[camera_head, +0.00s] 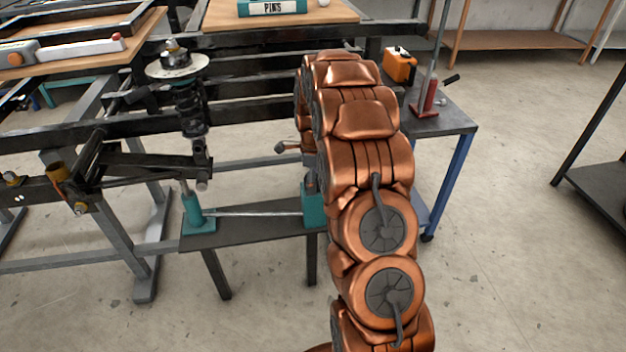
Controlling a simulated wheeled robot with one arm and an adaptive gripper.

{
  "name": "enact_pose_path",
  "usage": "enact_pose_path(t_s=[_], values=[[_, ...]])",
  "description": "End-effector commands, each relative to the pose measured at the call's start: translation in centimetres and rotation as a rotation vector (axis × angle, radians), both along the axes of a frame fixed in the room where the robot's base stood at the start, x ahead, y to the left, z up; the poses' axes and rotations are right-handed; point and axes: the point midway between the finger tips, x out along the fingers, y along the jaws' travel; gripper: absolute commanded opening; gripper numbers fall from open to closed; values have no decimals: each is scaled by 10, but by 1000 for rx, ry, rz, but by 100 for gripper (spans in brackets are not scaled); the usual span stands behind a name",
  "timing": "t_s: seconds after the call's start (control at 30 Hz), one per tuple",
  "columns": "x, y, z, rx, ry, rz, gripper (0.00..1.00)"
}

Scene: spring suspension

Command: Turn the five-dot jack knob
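A suspension unit with a dark coil spring (190,108) and a round top plate (178,66) stands at the left of the head view. Below it, a teal jack body (198,214) stands on a dark low bench, joined by a metal rod (258,213) to a second teal body (314,207) partly behind my arm. No five-dot mark is readable. My copper arm fills the middle, and my gripper is hidden behind it.
The dark low bench (240,236) stands on the floor. A steel frame (120,225) is on the left. A blue-legged cart (450,125) carries an orange box (399,66) and a red stand (426,98). A teal PINS box (272,8) lies at the back.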

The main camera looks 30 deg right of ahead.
Motion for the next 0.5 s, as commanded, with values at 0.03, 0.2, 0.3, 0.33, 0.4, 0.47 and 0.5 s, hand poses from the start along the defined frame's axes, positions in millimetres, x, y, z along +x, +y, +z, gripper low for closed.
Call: enact_pose_path(t_s=[0.03, 0.2, 0.3, 0.33, 0.4, 0.47, 0.5], values=[[0, 0, 0, 0, 0, 0, 82], [0, 0, 1, 0, 0, 0, 72], [0, 0, 1, 0, 0, 0, 61], [0, 0, 1, 0, 0, 0, 58], [0, 0, 1, 0, 0, 0, 51], [0, 0, 1, 0, 0, 0, 45], [0, 0, 1, 0, 0, 0, 41]])
